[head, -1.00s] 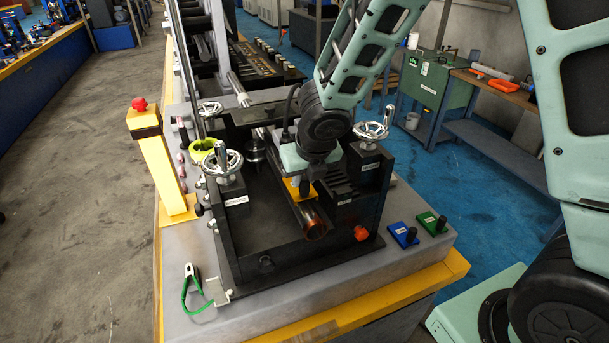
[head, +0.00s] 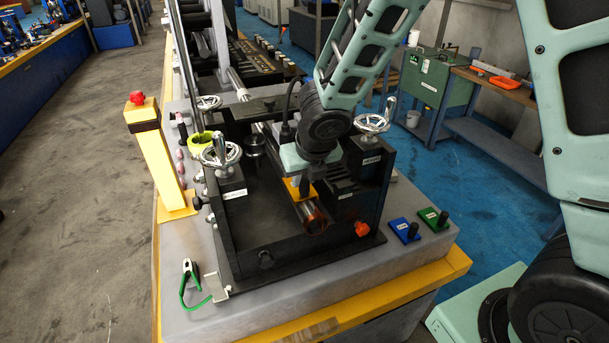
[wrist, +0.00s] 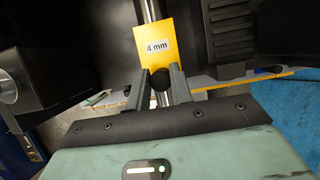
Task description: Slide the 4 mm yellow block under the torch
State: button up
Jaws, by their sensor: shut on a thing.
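The yellow block (head: 293,187), labelled "4 mm" in the wrist view (wrist: 156,48), is at the metal tube (head: 310,215) inside the black frame. My gripper (head: 304,190) points down at the block. In the wrist view its two fingers (wrist: 158,88) are shut on the block's round black knob (wrist: 159,79). The tube runs behind the block, and its near end is copper-coloured. A dark upright part with a cable (head: 287,133), possibly the torch, stands behind my gripper. My wrist hides most of the space between it and the block.
The black frame (head: 225,240) has walls on both sides, with chrome handwheels (head: 220,153) on top. An orange knob (head: 362,229) sits at its front right. A yellow post (head: 153,160) stands at left.

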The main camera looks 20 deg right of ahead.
jog(key=shift+w, duration=0.2)
jog(key=shift+w+p, duration=0.75)
jog(key=shift+w, duration=0.1)
jog(key=shift+w, duration=0.2)
jog(key=shift+w+r+p, duration=0.1)
jog(key=shift+w+p, duration=0.65)
jog(key=shift+w, duration=0.1)
jog(key=shift+w, duration=0.1)
jog(key=shift+w+p, duration=0.3)
dwell(0.3)
